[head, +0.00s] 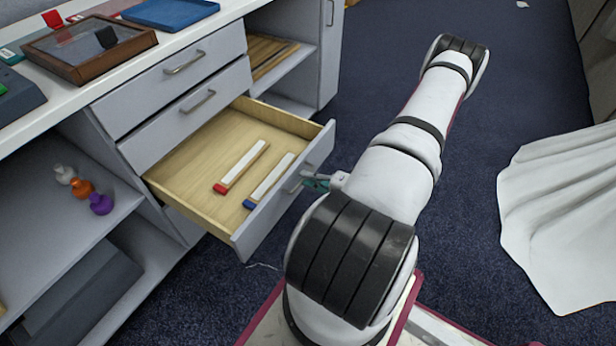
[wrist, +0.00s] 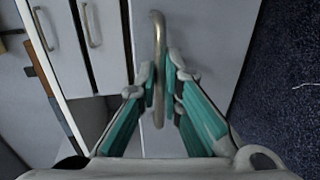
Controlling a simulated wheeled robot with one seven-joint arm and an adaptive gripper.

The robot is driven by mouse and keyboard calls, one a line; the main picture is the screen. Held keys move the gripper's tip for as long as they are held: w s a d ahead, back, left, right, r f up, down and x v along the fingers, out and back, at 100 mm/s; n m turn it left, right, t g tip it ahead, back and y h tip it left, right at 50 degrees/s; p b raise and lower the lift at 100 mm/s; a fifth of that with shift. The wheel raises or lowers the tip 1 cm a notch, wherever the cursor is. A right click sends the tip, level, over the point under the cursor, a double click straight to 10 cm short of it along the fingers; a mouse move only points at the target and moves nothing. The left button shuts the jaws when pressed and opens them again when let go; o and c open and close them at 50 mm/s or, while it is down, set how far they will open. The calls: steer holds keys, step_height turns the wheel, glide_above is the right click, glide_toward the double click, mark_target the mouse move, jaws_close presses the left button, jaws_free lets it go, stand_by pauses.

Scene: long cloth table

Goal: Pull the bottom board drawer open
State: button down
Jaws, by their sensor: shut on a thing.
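The bottom drawer (head: 190,160) of the grey cabinet stands well out, and its pale wooden inside shows in the head view. Two whitish bars lie in it, one with a red end (head: 241,167) and one with a blue end (head: 268,181). My gripper (head: 318,181) is at the outer side of the drawer front, partly hidden by my arm. In the wrist view my gripper (wrist: 160,85) has its teal fingers closed around the metal handle (wrist: 158,50) of the drawer front (wrist: 195,30).
Two shut drawers (head: 176,84) sit above the open one. The white counter (head: 85,93) carries a brown framed box (head: 90,50) and a blue tray (head: 170,12). Small coloured pieces (head: 82,187) stand on the left shelf. A white cloth (head: 560,210) hangs at right. Dark carpet lies between.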

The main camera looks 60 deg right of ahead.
steer(key=c, duration=1.7)
jaws_free()
steer(key=v, duration=1.2)
